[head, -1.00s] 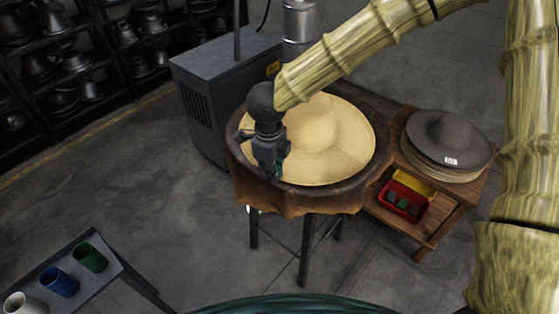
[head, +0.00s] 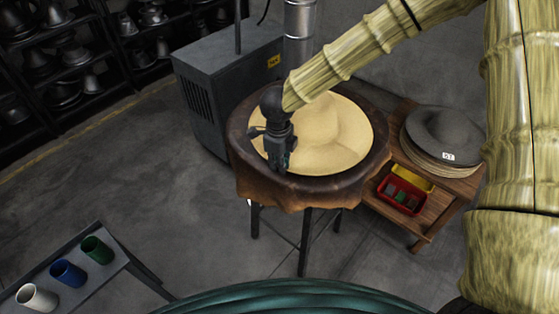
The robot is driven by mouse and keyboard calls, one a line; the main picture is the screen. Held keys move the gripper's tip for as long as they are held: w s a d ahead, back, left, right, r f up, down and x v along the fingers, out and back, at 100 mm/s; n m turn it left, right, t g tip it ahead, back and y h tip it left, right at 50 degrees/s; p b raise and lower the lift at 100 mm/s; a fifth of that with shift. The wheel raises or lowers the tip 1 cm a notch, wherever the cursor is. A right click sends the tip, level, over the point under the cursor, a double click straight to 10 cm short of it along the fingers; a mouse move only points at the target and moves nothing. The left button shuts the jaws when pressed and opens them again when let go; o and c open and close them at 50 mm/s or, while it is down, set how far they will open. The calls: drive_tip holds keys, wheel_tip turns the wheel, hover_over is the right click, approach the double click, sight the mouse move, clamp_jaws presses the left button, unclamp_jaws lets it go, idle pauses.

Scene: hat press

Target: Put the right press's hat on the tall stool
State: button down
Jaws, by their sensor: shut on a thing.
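The tan wide-brimmed hat (head: 335,125) lies over the top of the tall round stool (head: 240,170), which has a ragged brown leather-like cover and dark legs. My gripper (head: 283,168) points down at the hat's near left brim and is shut on it. The fingertips are dark and small, so the exact grip on the brim is hard to see. A strip of the stool's top shows bare around the left and front of the hat. I cannot tell whether the brim rests fully on the stool.
A low wooden table (head: 425,222) at the right holds a dark grey hat (head: 445,130) on a tan stack and a red bin (head: 403,196). A grey cabinet (head: 215,90) stands behind the stool. Cups stand on a bench (head: 75,290) at the lower left. Open floor lies between.

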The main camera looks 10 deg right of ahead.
drive_tip(key=c, duration=1.5)
unclamp_jaws()
drive_tip(key=shift+f, duration=0.1)
wheel_tip(320, 180, up, 12)
drive_tip(key=shift+s+a+r+b, duration=0.1)
drive_tip(key=shift+s+r+b, duration=0.05)
drive_tip(key=shift+b, duration=0.95)
